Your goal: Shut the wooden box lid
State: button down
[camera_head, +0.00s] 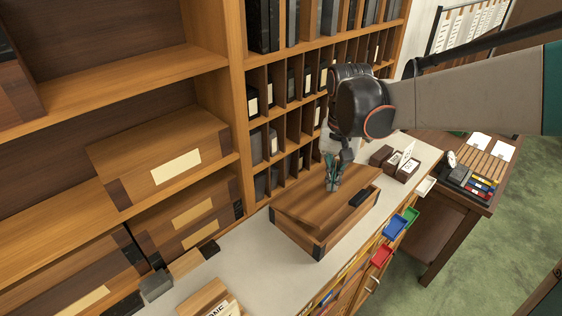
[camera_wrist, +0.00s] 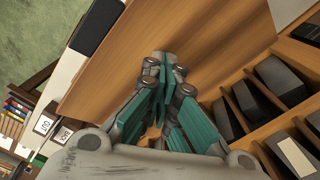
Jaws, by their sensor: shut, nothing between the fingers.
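The wooden box (camera_head: 298,235) stands on the pale countertop, with dark corner pieces and a black handle-like piece (camera_head: 363,196) along its right edge. Its brown lid (camera_head: 312,202) lies low over the box, nearly down; I cannot tell whether a gap remains under it. My gripper (camera_head: 333,186) points down over the lid's far part, its teal fingers together and empty. In the wrist view my fingertips (camera_wrist: 165,66) are over the lid's wood surface (camera_wrist: 130,62), at or very near it; contact is not clear.
Pigeonhole shelves (camera_head: 290,100) rise close behind the box. Larger wooden boxes (camera_head: 165,160) fill the shelves at left. Small card boxes (camera_head: 402,167) stand behind right. Bare counter (camera_head: 240,275) shows left of the box.

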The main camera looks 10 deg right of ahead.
jog(key=shift+f+b, duration=1.25)
jog(key=shift+f, duration=0.5)
jog(key=shift+s+a+r+p, duration=0.1)
jog(key=shift+r+p, duration=1.3)
jog(key=shift+r, duration=0.65)
jog(key=shift+s+a+r+p, duration=0.1)
jog(key=shift+r+p, duration=1.3)
jog(key=shift+r, duration=0.65)
jog(key=shift+w+d, duration=0.1)
